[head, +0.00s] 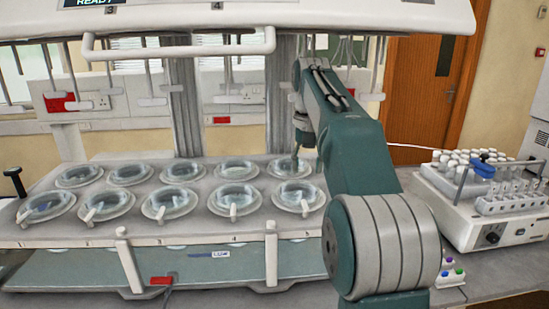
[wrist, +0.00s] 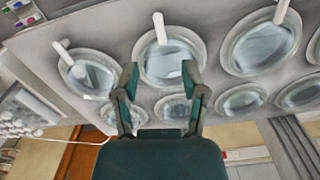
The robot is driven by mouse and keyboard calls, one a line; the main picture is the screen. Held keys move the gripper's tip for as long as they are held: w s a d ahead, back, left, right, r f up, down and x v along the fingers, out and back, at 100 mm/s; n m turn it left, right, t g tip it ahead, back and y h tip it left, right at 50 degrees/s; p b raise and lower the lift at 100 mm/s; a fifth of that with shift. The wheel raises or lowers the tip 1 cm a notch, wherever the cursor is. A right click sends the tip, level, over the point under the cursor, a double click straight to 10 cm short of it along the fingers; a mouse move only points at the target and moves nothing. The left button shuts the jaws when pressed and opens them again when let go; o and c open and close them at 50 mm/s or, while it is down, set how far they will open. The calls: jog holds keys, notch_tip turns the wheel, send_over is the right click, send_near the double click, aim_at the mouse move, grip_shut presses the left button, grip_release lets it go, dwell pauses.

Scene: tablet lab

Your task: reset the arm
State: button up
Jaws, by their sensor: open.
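My arm (head: 365,150) is green with grey joints. It rises from the lower right of the head view and reaches forward over the right end of a bench instrument. My gripper (wrist: 160,72) shows in the wrist view with its two green fingers apart and nothing between them. In the head view the gripper end (head: 300,150) points down just above the lidded vessels at the back right, and its fingers are too small to make out there. I cannot tell whether it touches a lid.
The instrument's deck (head: 150,228) holds two rows of clear-lidded vessels (head: 170,203). Its white overhead unit (head: 230,15) has a handle and hanging rods. A white shaker (head: 490,205) with bottles and a rack stands at the right. Small coloured-cap vials (head: 450,275) lie in front.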

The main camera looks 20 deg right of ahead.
jog(key=s+a+n+t, duration=0.2)
jog(key=s+a, duration=0.4)
jog(key=s+a+f+n+t, duration=0.1)
jog(key=s+a+f, duration=0.3)
jog(key=s+f, duration=0.3)
jog(key=s+a+f+n+t, duration=0.2)
jog(key=s+a+f, duration=0.3)
jog(key=s+f, duration=0.3)
jog(key=s, duration=0.4)
jog(key=shift+s+t, duration=0.2)
jog(key=shift+t, duration=0.1)
